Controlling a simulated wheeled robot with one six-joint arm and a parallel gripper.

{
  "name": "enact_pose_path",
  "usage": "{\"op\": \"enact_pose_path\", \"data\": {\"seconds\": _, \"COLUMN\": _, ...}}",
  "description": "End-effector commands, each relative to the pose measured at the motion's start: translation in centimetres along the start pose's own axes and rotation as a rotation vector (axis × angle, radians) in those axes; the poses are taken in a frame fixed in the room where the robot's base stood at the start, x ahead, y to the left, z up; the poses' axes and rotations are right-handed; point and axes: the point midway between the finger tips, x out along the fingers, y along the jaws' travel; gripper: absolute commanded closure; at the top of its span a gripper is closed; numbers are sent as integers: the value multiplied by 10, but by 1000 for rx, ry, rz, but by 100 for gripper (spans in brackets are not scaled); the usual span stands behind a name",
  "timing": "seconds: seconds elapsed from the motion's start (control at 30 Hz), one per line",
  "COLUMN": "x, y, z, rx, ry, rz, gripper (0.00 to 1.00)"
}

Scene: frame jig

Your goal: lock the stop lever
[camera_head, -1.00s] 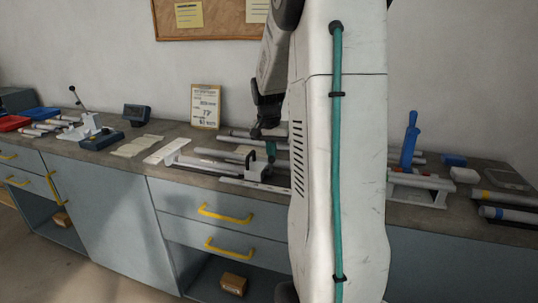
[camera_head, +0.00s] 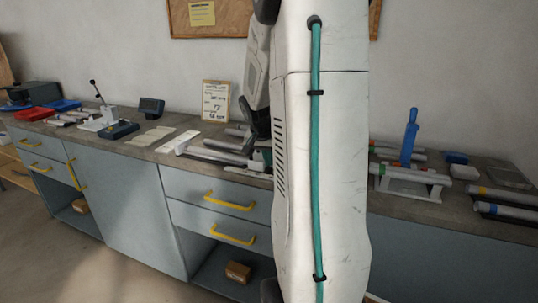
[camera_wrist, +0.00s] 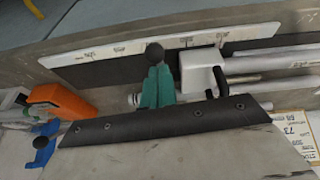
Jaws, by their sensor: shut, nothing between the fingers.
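A black ball knob (camera_wrist: 154,53), which looks like the end of the stop lever, sits right at the fingertips. I cannot tell whether they touch. The lever's shaft is hidden behind the fingers. A white block (camera_wrist: 203,70) with a grey rod (camera_wrist: 275,64) stands just to the right. In the head view my gripper (camera_head: 264,156) is partly hidden by my arm, and the lever cannot be made out.
A clipboard (camera_head: 215,101) stands at the back of the bench. A fixture with a blue handle (camera_head: 409,138) is to the right of my arm. Another fixture (camera_head: 101,119) with a ball-ended lever stands at left. An orange part (camera_wrist: 62,101) lies left in the wrist view.

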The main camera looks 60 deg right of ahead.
Motion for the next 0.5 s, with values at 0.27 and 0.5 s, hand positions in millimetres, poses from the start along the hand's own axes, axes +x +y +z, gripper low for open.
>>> {"op": "enact_pose_path", "data": {"seconds": 0.27, "x": 9, "y": -3, "z": 18, "rx": -6, "ry": -18, "rz": 4, "gripper": 100}}
{"op": "enact_pose_path", "data": {"seconds": 0.5, "x": 12, "y": -5, "z": 22, "rx": -7, "ry": -23, "rz": 6, "gripper": 100}}
